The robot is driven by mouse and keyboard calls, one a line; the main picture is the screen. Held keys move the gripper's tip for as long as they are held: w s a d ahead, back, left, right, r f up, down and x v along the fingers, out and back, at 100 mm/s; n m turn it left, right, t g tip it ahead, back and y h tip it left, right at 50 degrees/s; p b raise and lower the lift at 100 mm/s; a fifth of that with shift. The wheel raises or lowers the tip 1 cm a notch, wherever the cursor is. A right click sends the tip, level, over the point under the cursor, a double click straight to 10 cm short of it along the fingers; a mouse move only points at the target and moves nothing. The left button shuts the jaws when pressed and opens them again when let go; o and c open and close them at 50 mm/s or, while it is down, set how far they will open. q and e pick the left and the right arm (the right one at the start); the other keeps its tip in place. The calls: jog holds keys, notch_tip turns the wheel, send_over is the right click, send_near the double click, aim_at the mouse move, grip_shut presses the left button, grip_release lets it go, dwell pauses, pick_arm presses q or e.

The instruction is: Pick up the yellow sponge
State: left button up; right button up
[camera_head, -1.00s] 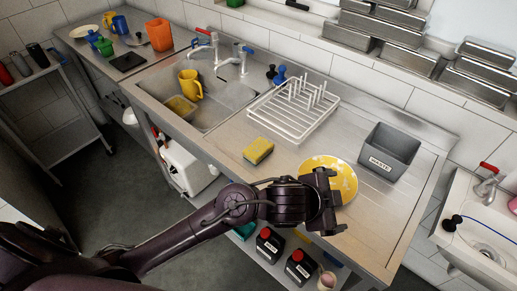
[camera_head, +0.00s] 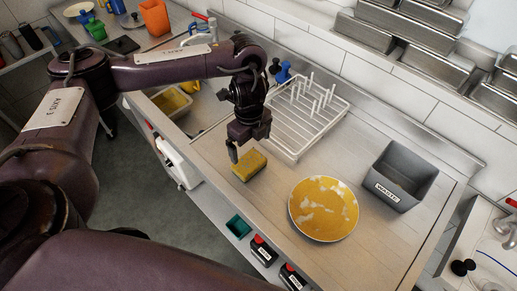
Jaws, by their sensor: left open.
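The yellow sponge (camera_head: 249,165) lies on the steel counter, left of the yellow plate and in front of the dish rack. My left gripper (camera_head: 248,146) is open and points down just above and behind the sponge. One finger is close to the sponge's left end; I cannot tell whether it touches. The other finger is partly hidden. My right gripper is not in view.
A yellow plate with pale patches (camera_head: 323,208) lies right of the sponge. A white wire dish rack (camera_head: 300,112) stands behind. A grey labelled bin (camera_head: 403,175) stands at the right. Bare counter (camera_head: 385,245) lies at the front right.

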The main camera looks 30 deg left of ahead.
aim_at(249, 162)
pick_arm(q)
jog(key=shift+s+f, duration=0.25)
jog(key=shift+f, duration=0.1)
jog(key=s+f, duration=0.2)
jog(key=shift+d+f+b, duration=0.1)
jog(key=shift+f+b, duration=0.25)
jog(key=shift+b, duration=0.05)
jog(key=f, duration=0.2)
jog(key=shift+w+f+b, duration=0.25)
jog(key=shift+f+b, duration=0.05)
jog(key=shift+f, duration=0.45)
jog(key=c, duration=0.3)
jog(key=shift+c, duration=2.5)
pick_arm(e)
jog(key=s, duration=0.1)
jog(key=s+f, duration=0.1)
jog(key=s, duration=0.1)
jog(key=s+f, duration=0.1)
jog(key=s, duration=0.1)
